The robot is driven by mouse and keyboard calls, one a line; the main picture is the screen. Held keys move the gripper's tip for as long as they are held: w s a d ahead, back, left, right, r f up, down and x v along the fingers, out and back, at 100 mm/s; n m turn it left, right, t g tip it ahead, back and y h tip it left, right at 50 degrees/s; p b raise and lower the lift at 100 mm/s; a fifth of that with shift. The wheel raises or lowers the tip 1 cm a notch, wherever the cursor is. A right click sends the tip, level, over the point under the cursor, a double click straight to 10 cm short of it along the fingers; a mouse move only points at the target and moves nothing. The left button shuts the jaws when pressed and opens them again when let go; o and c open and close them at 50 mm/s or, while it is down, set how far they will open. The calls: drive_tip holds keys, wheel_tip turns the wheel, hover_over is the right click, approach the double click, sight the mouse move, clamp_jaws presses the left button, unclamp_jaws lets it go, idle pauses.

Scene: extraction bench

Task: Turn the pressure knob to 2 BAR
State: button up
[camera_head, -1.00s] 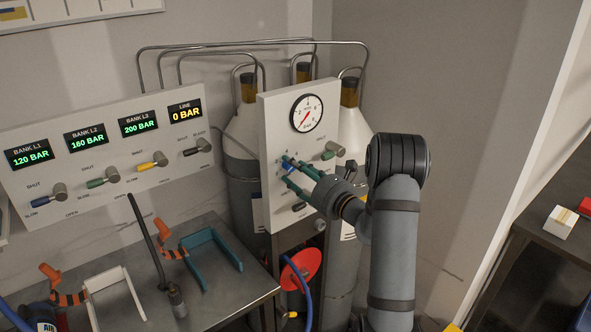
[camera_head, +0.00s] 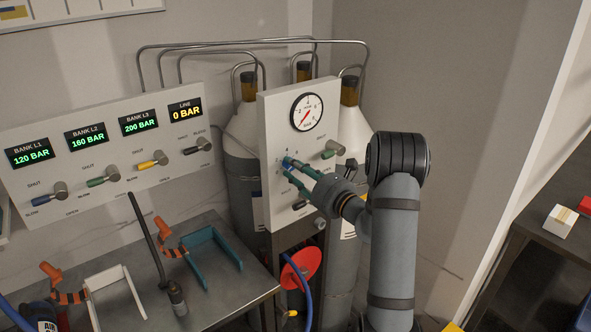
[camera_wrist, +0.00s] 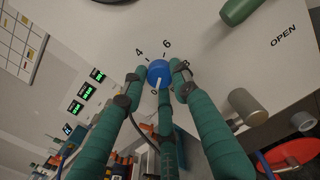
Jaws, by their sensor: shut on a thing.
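The pressure knob (camera_wrist: 158,70) is a round blue knob on a white panel, with a white pointer line directed at the 0 mark in the wrist view. The marks 4, 6 and 8 show around it; the 2 mark is hidden, apparently behind a finger. My gripper (camera_wrist: 160,76) has teal fingers shut around the knob's sides. In the head view my gripper (camera_head: 287,167) covers most of the knob. The round gauge (camera_head: 307,112) above has its red needle toward the lower left.
A green-handled valve (camera_head: 331,150) sits on the panel right of the knob, and a dark-handled valve (camera_head: 300,204) sits below. The bank panel (camera_head: 100,205) with several valves stands left. A red disc (camera_head: 301,270) hangs beneath. Gas cylinders stand behind.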

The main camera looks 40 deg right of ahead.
drive_tip(key=shift+f+m, duration=0.15)
drive_tip(key=shift+m, duration=0.15)
drive_tip(key=m+p, duration=0.3)
drive_tip(key=m, duration=0.2)
drive_tip(key=shift+a, duration=0.1)
drive_tip(key=m+p, duration=0.2)
drive_tip(key=m, duration=0.2)
drive_tip(key=shift+a+m+p, duration=0.1)
drive_tip(key=shift+m+p, duration=0.3)
drive_tip(key=shift+c, duration=0.2)
drive_tip(key=shift+m+p, duration=0.35)
drive_tip(key=shift+m, duration=0.25)
drive_tip(key=shift+a+f, duration=0.1)
drive_tip(key=o, duration=1.2)
drive_tip(key=shift+c, duration=0.2)
drive_tip(key=shift+r, duration=0.2)
